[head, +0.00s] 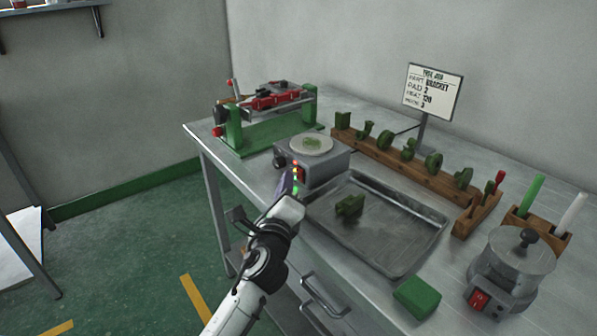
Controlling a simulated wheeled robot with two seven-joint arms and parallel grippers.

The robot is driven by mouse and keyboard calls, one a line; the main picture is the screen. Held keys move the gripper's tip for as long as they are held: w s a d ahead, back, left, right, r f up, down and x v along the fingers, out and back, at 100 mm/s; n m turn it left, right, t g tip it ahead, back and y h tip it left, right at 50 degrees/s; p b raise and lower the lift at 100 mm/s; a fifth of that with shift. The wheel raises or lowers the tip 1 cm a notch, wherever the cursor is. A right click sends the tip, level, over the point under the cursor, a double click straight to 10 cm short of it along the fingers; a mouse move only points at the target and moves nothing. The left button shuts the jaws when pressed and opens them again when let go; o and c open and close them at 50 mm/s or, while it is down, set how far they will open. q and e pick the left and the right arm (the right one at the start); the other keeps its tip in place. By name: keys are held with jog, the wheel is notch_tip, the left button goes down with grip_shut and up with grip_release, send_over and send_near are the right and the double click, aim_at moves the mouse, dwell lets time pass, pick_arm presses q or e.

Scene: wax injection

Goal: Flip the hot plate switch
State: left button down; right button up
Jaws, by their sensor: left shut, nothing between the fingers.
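My left gripper (289,184) is shut and empty, right at the hot plate's front face. It covers part of that face, and I cannot tell whether it touches. My right gripper is out of view.
A metal tray (430,217) holding a green part (349,206) lies right of my arm. A green and red clamp fixture (268,117) stands behind left. A wooden rack (385,156) of green parts, a sign (433,92), and a pot (512,265) with a red switch (480,299) stand right.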

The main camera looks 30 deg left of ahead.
pick_arm(q)
jog(key=shift+w, duration=0.1)
dwell(0.6)
jog(key=shift+w+d, duration=0.15)
jog(key=shift+w, duration=0.15)
jog(key=shift+w+d, duration=0.1)
jog(key=shift+w, duration=0.15)
dwell(0.6)
jog(key=shift+s+r, duration=0.1)
jog(key=shift+s+a+p, duration=0.25)
jog(key=shift+s+p, duration=0.1)
jog(key=shift+s, duration=0.2)
jog(key=s, duration=0.1)
jog(key=s+a, duration=0.1)
jog(key=s, duration=0.1)
jog(key=s+a+p, duration=0.1)
jog(key=shift+s+f, duration=0.35)
jog(key=shift+f, duration=0.05)
